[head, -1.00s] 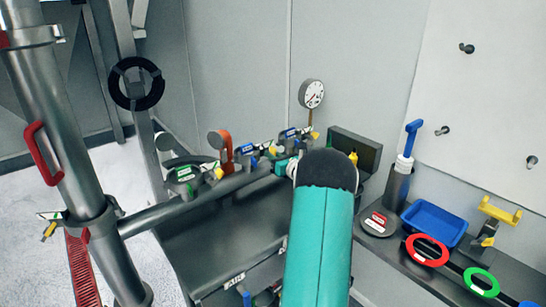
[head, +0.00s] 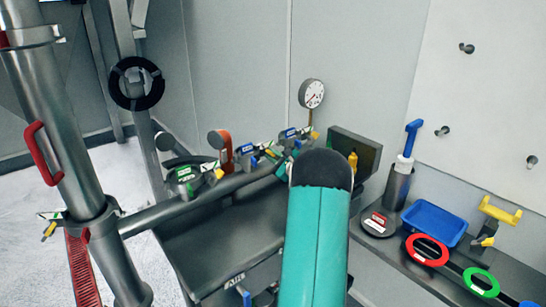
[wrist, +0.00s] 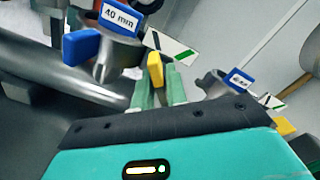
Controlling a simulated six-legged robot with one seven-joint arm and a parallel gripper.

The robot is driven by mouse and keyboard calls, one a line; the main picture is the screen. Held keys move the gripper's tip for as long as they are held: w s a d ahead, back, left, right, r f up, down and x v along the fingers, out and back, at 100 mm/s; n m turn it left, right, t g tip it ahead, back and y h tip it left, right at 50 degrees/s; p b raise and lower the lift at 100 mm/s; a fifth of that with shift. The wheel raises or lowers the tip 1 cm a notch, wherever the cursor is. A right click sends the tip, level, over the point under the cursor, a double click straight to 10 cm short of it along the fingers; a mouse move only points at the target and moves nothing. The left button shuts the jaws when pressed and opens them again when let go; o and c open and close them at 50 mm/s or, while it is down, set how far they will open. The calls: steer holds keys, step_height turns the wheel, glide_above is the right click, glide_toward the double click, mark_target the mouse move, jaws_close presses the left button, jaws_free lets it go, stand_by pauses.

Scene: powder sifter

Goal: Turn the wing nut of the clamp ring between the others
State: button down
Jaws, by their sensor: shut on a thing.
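Three clamp rings sit along the slanted pipe in the head view: a green-tagged one (head: 184,176), a middle blue-tagged one (head: 248,150) and a far blue-tagged one (head: 290,134). In the wrist view the near clamp has a blue "40 mm" tag (wrist: 119,18) and a yellow wing nut (wrist: 155,70). My gripper (wrist: 157,82) is shut on this wing nut, its green fingers on both sides. In the head view my gripper (head: 285,163) is beside the middle clamp, largely hidden by my arm. Another clamp's blue tag (wrist: 239,78) shows farther right in the wrist view.
A pressure gauge (head: 312,93) stands behind the pipe, and a dark box (head: 354,152) is right of it. The right bench holds a blue tray (head: 434,223), a red ring (head: 427,250) and a green ring (head: 481,282). An upright pipe (head: 62,130) stands at left.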

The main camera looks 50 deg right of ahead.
steer(key=shift+n, duration=0.3)
steer(key=c, duration=1.5)
jaws_free()
steer(key=shift+c, duration=0.2)
steer(key=v, duration=1.3)
steer(key=shift+s, duration=0.35)
steer(key=shift+r, duration=0.1)
